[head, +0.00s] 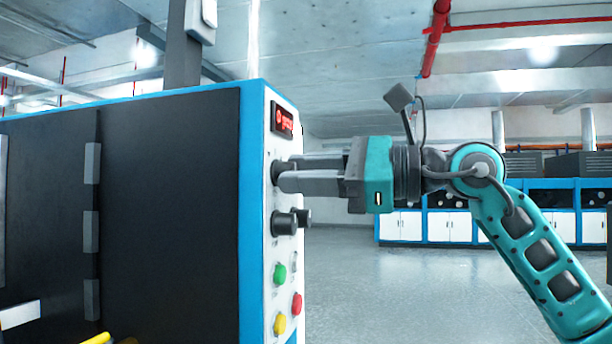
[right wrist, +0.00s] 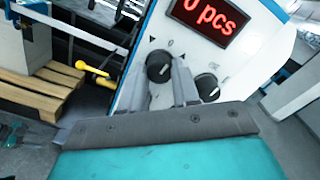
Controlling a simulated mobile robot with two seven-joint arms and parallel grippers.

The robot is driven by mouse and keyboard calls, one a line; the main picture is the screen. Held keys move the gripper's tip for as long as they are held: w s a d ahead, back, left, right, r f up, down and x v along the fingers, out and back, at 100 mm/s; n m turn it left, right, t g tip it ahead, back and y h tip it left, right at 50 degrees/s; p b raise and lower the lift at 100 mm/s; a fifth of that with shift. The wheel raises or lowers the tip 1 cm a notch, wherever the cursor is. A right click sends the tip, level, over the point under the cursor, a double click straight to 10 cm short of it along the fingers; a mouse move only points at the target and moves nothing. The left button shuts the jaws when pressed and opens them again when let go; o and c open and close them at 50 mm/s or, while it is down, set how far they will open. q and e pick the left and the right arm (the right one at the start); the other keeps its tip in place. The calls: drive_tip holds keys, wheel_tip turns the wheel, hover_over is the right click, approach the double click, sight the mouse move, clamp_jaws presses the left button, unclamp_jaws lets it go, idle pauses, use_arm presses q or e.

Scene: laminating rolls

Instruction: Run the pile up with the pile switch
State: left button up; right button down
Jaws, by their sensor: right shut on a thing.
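The control panel (head: 284,262) is white, on the edge of a dark cabinet with blue trim. Its upper black knob (head: 275,172), marked with a down arrow, a 0 and an up arrow in the right wrist view, looks like the pile switch (right wrist: 159,65). My right gripper (head: 284,173) reaches in from the right, its two grey fingers shut around this knob, also in the right wrist view (right wrist: 166,78). The fingers hide part of the knob. My left gripper is not in view.
A second black knob (head: 284,223) sits below, near the fingers. Green (head: 279,273), red (head: 297,304) and yellow (head: 280,324) buttons are lower. A red display (right wrist: 209,18) reads 0 pcs. A yellow handle (right wrist: 92,73) and wooden pallet (right wrist: 45,90) lie left in the wrist view.

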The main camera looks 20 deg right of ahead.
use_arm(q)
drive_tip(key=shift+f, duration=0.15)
use_arm(e)
drive_tip(key=shift+n, duration=0.6)
drive_tip(key=c, duration=0.8)
unclamp_jaws()
use_arm(q)
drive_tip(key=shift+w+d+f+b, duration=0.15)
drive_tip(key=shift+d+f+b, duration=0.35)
drive_tip(key=shift+b, duration=0.75)
use_arm(e)
drive_tip(key=shift+v, duration=6.45)
